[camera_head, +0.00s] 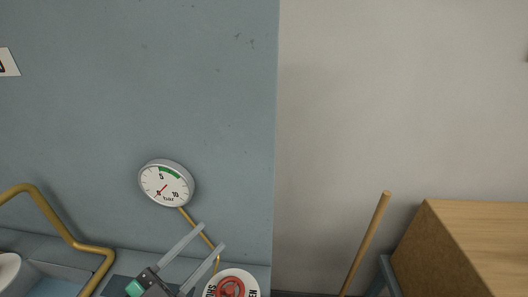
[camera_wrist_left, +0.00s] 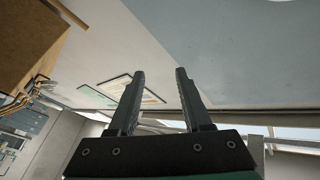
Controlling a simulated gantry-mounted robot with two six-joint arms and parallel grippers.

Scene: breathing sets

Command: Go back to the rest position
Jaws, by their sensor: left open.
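My left gripper (camera_head: 211,236) shows at the bottom of the head view, its two grey fingers spread apart and pointing up and right. Nothing is between them. In the left wrist view the left gripper (camera_wrist_left: 160,74) is also open and empty, with a wall and framed pictures behind it. My right gripper is in neither view.
A round pressure gauge (camera_head: 166,184) sits on the blue-grey wall above the gripper. A red wheel on a white lettered disc (camera_head: 231,285) is close to the right finger. A brass pipe (camera_head: 50,215) bends at left. A wooden box (camera_head: 470,245) stands at right.

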